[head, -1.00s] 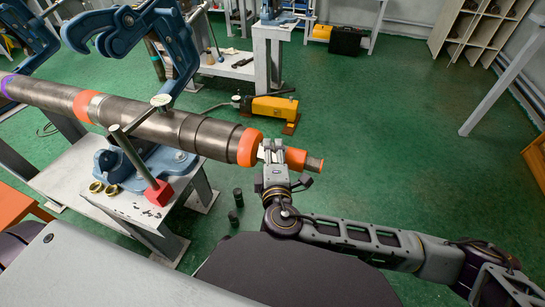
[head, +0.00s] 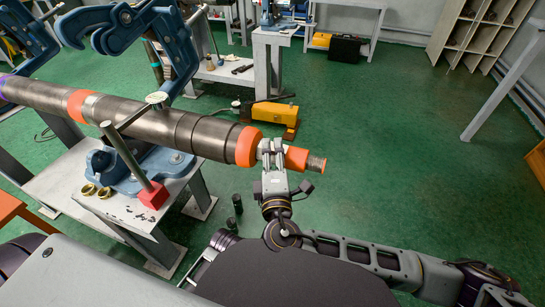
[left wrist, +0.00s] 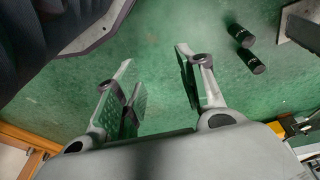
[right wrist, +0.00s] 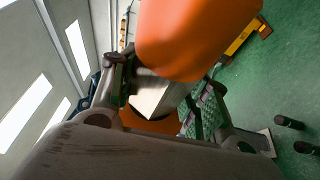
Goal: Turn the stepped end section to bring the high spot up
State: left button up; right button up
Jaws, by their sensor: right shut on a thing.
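A long dark steel pipe (head: 158,118) runs from the left, lying at the blue vise (head: 155,165). Its right end is the stepped end section, with an orange collar (head: 247,147), a pale narrower length, a second orange band (head: 297,158) and a bare metal tip (head: 317,164). My right gripper (head: 272,148) is shut on the pale length between the orange parts. In the right wrist view the pale piece (right wrist: 155,97) lies between the fingers, under a large orange part (right wrist: 195,35). No high spot can be made out. My left gripper (left wrist: 155,85) is open and empty above the floor.
Two black cylinders (head: 237,202) stand on the floor. A yellow pump (head: 275,113) is behind. Green floor to the right is open.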

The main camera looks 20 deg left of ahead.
jog(key=shift+f, duration=0.15)
jog(key=o, duration=1)
jog(key=shift+s+d, duration=0.1)
jog(key=shift+s, duration=0.05)
jog(key=shift+v, duration=3.6)
